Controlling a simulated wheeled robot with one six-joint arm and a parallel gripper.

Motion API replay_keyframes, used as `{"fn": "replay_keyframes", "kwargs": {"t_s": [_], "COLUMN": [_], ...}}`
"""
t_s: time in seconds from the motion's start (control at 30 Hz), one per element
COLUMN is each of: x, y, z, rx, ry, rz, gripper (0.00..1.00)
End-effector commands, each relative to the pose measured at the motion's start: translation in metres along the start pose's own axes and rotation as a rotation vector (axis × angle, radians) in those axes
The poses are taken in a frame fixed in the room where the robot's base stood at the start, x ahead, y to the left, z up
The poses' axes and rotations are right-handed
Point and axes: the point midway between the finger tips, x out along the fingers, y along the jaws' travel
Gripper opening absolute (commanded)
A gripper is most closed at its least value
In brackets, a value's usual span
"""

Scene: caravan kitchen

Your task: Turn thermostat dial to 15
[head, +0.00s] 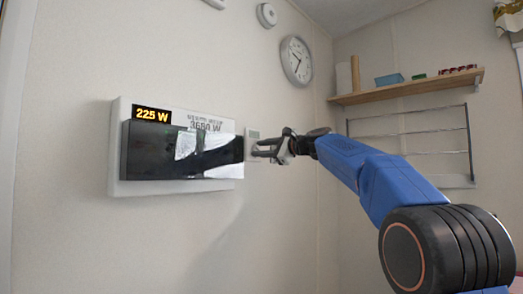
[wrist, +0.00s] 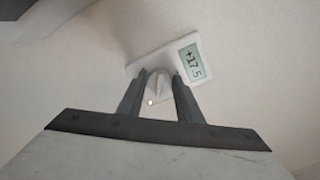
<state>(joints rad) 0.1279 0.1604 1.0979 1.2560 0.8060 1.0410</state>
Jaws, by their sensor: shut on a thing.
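The thermostat (wrist: 144,62) is a small white unit on the wall. It looks tilted in the wrist view, and its display (wrist: 191,64) reads +17.5. Its white dial (wrist: 157,82) sits between the two dark fingers of my gripper (wrist: 153,80), which is shut on it. The dial cannot be made out there.
A black panel (head: 150,153) on a white backing, with a lit 225 W readout (head: 152,115), is mounted close left of the thermostat. A clock (head: 296,61) hangs above. A wooden shelf (head: 410,87) with small items and a wire rack (head: 408,128) are at the right.

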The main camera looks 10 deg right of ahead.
Motion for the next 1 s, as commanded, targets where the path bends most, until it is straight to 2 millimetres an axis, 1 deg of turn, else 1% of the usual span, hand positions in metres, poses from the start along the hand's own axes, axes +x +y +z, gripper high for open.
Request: {"fn": "replay_keyframes", "kwargs": {"t_s": [0.7,1.0], "x": [0.0002,0.0002], "y": [0.0035,0.0045], "z": [-0.0014,-0.0024], "rx": [-0.676,-0.922], "ry": [0.0,-0.001], "rz": [0.002,0.002], "gripper": [0.1,0.1]}}
